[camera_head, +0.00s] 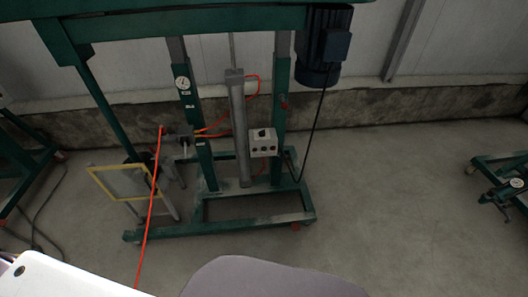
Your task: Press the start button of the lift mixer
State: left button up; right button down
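The lift mixer (200,160) stands ahead of me, a green wheeled frame with a grey vertical cylinder (240,125) and a dark blue motor (318,55) at its upper right. A small light-grey control box (263,142) is fixed on the frame to the right of the cylinder. It carries a black knob on top and small reddish and dark buttons below. Which one is the start button is too small to tell. Neither of my grippers shows in the head view, and nothing is seen touching the box.
An orange hose (152,205) hangs at the left of the mixer, beside a yellow-framed panel (122,183). A black cable loops down from the motor. Other green wheeled equipment (505,178) stands at the right edge. The floor (400,200) between is clear.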

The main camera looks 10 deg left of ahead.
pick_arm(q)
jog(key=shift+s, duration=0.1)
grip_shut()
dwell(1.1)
